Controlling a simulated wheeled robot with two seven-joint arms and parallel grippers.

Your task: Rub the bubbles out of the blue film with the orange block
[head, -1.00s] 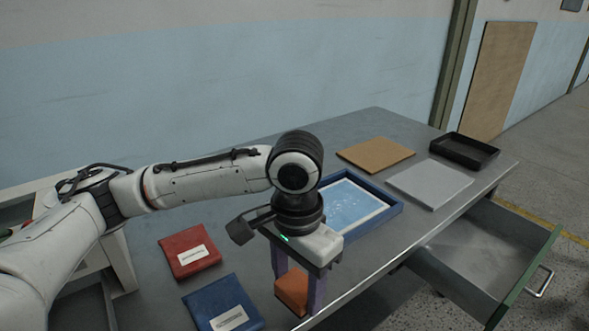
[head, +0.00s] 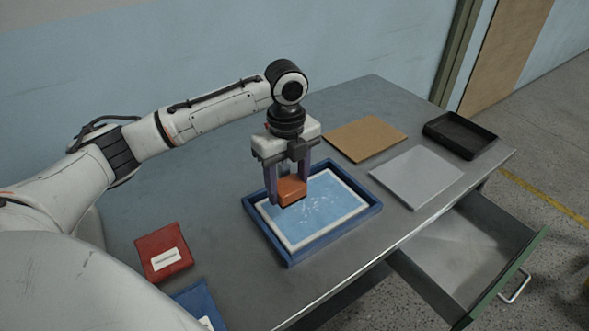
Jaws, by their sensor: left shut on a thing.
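The orange block (head: 291,190) is between the fingers of my left gripper (head: 289,186), which is shut on it. The block is over the upper left part of the blue film (head: 322,217). I cannot tell whether it touches the film. The film has a white border and lies in a blue tray (head: 334,243) on the grey table. Pale bubble marks (head: 318,206) show on the film, mostly right of and below the block. The block and fingers hide the film's far left part. My right gripper is not in view.
A red packet (head: 163,252) and a blue packet (head: 200,303) lie at the left front. A brown board (head: 365,138), a light grey sheet (head: 416,177) and a black tray (head: 460,134) lie to the right. An open drawer (head: 462,256) juts out from the table's front.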

